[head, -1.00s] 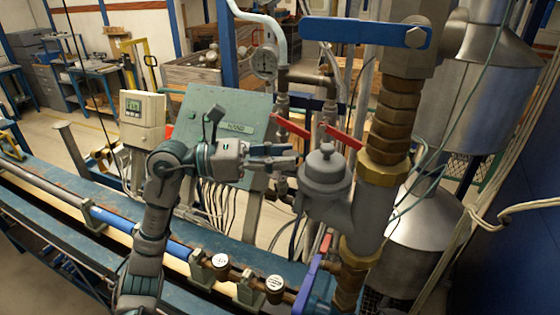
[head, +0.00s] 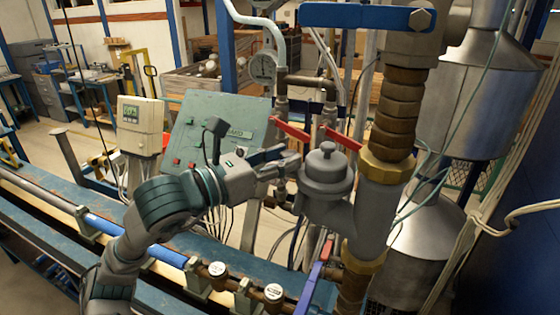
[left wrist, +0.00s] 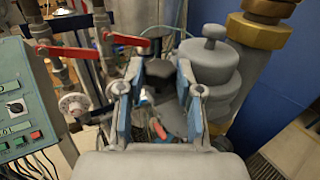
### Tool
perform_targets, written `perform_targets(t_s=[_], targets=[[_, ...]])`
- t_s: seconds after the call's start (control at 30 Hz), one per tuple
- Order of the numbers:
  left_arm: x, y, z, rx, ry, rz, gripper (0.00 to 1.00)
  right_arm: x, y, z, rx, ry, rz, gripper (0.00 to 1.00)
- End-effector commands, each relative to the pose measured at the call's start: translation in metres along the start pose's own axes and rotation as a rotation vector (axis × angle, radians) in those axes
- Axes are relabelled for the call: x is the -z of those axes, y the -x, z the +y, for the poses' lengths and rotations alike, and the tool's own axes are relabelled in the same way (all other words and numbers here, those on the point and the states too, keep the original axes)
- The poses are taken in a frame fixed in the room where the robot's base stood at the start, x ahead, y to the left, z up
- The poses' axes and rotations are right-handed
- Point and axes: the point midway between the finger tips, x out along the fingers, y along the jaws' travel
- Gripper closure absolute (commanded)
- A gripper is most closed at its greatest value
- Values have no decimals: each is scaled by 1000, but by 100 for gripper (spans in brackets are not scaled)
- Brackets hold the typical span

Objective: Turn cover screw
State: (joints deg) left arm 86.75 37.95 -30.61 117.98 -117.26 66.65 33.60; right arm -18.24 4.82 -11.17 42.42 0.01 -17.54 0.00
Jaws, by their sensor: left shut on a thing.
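A grey valve-like housing (head: 330,215) has a round cover with a small knob, the likely cover screw (head: 327,148), on top. The cover and knob (left wrist: 215,35) also show at the upper right of the left wrist view. My left gripper (head: 284,160) is just left of the housing, lower than the knob. In the left wrist view, its blue-padded fingers (left wrist: 160,75) stand apart with a dark rounded part (left wrist: 157,78) between their tips. The gripper is shut on that part; what it is cannot be told. My right gripper is not in view.
A thick brass-and-grey pipe (head: 393,120) rises right of the housing, with a blue lever (head: 365,16) above. Red handles (head: 292,130) are behind the gripper. A green control box (head: 215,125) and a blue bench rail (head: 150,248) are at the left.

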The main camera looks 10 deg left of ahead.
Motion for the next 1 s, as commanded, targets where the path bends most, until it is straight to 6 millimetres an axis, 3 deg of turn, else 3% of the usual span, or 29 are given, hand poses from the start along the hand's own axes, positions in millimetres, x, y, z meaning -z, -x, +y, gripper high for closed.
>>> perform_targets(t_s=[0.37,0.4,0.47,0.5,0.83,1.0], targets=[[-2,0,2,-9,0,-4,100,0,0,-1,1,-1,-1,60],[-2,0,2,-9,0,-4,58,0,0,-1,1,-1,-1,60],[-2,0,2,-8,0,-4,43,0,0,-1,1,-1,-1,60],[-2,0,2,-8,0,-3,40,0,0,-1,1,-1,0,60],[-1,3,0,-6,-1,-1,40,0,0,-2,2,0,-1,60],[0,21,1,-7,0,-2,40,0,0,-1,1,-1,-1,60]])
